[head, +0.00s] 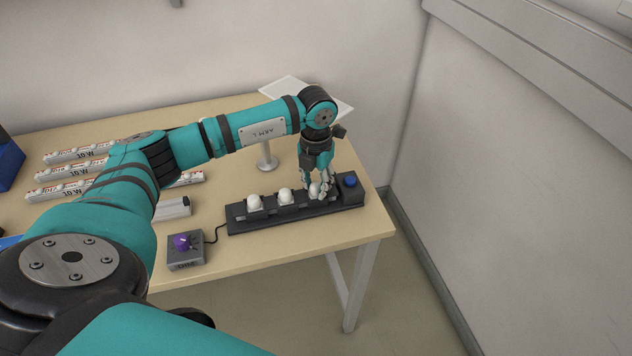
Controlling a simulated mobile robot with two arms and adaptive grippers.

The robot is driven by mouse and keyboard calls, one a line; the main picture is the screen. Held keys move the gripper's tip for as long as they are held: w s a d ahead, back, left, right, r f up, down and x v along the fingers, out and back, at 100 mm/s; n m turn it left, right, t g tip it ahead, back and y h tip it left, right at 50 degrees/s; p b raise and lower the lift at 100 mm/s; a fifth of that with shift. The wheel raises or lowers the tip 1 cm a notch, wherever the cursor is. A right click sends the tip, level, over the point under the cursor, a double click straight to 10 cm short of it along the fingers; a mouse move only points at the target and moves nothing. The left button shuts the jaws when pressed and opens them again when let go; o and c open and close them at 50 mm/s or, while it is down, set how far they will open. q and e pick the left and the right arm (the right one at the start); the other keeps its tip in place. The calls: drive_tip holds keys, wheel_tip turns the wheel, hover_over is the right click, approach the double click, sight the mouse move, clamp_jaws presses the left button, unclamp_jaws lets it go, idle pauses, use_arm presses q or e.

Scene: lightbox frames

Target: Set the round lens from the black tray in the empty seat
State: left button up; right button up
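My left gripper (322,195) points down at the right part of a long black tray (272,221) near the table's right front. Its fingers are at a white rounded piece (314,189) there; I cannot tell whether they grip it. Two more white rounded pieces, a middle one (286,196) and a left one (254,202), sit upright in the tray. Which piece is the round lens is too small to tell. White frame strips (66,191) with red marks lie at the left, partly behind my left arm. No empty seat can be made out. My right gripper is not in view.
A blue knob (350,181) sits at the tray's right end. A grey box with a purple knob (182,242) stands at the front, with a cable. A white panel on a stand (267,158) is behind my arm. Walls stand behind and right of the table.

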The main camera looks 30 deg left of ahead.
sight(316, 184)
use_arm(q)
drive_tip(key=o, duration=0.4)
drive_tip(key=shift+c, duration=0.2)
drive_tip(key=shift+r, duration=0.1)
wheel_tip(316, 184, up, 12)
drive_tip(key=b, duration=0.2)
idle(0.4)
